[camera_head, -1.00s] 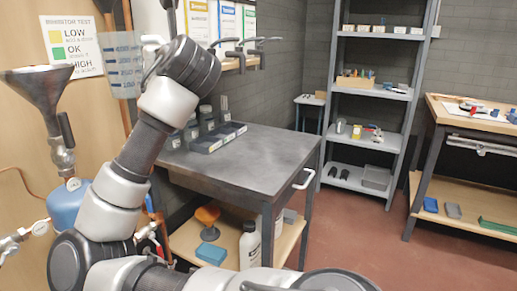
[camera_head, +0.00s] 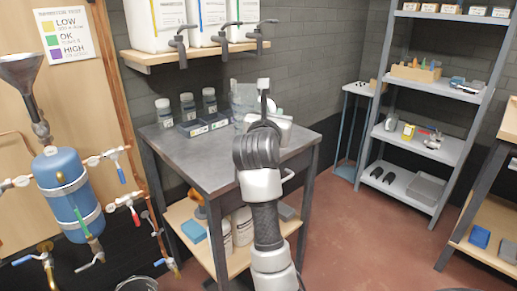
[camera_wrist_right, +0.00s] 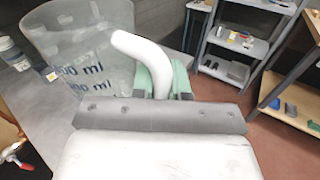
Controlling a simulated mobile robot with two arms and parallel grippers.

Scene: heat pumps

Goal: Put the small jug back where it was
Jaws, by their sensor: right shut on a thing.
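The small jug (camera_head: 243,97) is clear plastic and sits at or just above the back right of the dark cart top (camera_head: 207,163). My right arm hides part of it. In the right wrist view the jug (camera_wrist_right: 88,50) is upright or nearly so, with blue print and a curved white handle (camera_wrist_right: 143,52). My right gripper (camera_wrist_right: 160,80) is shut on this handle with its green finger pads. In the head view the right gripper (camera_head: 264,92) is partly hidden behind its own wrist. I cannot tell whether the jug touches the cart top. My left gripper is not in view.
A dark tray (camera_head: 203,126) and several grey-lidded jars (camera_head: 187,105) stand left of the jug. White canisters with taps (camera_head: 205,22) rest on a wall shelf (camera_head: 190,54) above. The cart top's front left is clear. A funnel and blue tank (camera_head: 66,190) stand left.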

